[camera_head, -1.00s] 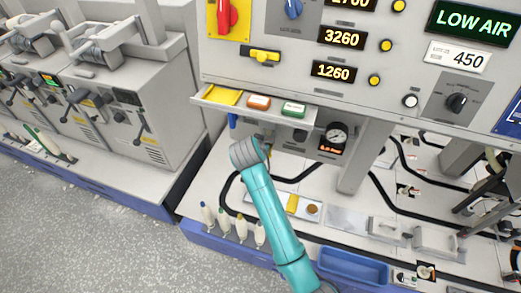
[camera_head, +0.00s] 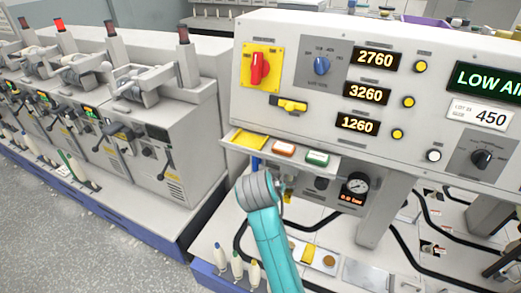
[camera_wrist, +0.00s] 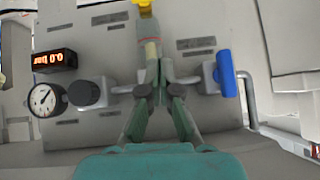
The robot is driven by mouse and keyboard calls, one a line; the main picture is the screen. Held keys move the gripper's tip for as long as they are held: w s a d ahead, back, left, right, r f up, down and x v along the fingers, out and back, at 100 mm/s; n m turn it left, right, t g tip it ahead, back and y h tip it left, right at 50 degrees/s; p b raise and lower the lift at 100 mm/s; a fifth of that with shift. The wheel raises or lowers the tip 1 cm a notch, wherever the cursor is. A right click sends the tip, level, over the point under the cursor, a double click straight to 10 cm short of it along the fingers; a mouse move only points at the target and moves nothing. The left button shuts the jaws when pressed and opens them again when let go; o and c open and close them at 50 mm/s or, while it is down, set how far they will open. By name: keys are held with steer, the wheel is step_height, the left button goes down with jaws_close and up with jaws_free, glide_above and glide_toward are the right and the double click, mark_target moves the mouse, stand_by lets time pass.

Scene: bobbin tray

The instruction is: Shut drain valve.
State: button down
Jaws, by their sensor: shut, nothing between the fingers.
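My gripper (camera_wrist: 152,68) is shut and empty in the wrist view, its fingers drawn together in front of the pipework under the panel. A small yellow part (camera_wrist: 145,6) shows just beyond the fingertips at the top edge; it looks like the drain valve, but its setting cannot be told. A gap between it and the fingers cannot be judged. A blue valve handle (camera_wrist: 226,73) stands to the right of the fingers; in the head view it is a blue strip (camera_head: 255,164). In the head view my teal arm hides the gripper.
A pressure gauge (camera_wrist: 43,100) and a red-lit display (camera_wrist: 55,60) sit left of the fingers. In the head view, a shelf with orange (camera_head: 284,148) and green (camera_head: 317,158) buttons overhangs the pipework. A support post (camera_head: 382,210) stands to the right.

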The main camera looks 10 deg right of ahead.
steer(key=s+d+f+n+t+y, duration=0.25)
steer(key=s+f+n, duration=0.25)
steer(key=s+f, duration=1.05)
steer(key=s+f+n+t+y, duration=0.2)
steer(key=s, duration=1.3)
steer(key=s+r+t, duration=0.1)
steer(key=s+r, duration=0.5)
steer(key=s, duration=0.3)
steer(key=s+r+t, duration=0.1)
steer(key=s+r, duration=0.5)
steer(key=s, duration=0.4)
steer(key=shift+s+d+n, duration=0.2)
steer(key=shift+d+n, duration=0.1)
steer(key=shift+d, duration=0.15)
steer(key=shift+t, duration=0.25)
